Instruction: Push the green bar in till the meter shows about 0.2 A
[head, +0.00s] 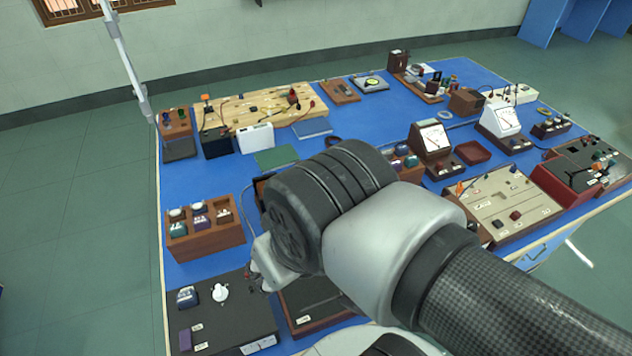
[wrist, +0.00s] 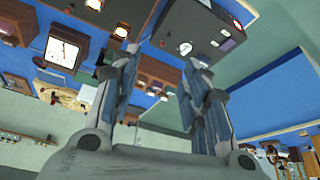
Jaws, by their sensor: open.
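My gripper (wrist: 158,72) shows in the wrist view with its two fingers apart and nothing between them. In the head view my own arm hides most of it. Two dial meters stand at the right of the bench in the head view: one in a brown case (head: 432,138) and one with a pale face farther right (head: 503,119). A brown-cased meter (wrist: 63,51) also shows at the left of the wrist view, tilted; its reading is too small to tell. I cannot make out a green bar for certain in either view.
A black box with a white knob (head: 221,292) lies at the front left. A wooden rack (head: 206,246) stands behind it. A beige board (head: 497,211) and a red box (head: 562,190) fill the right. A flat green item (head: 276,157) lies mid-bench. Bare blue top shows at the left.

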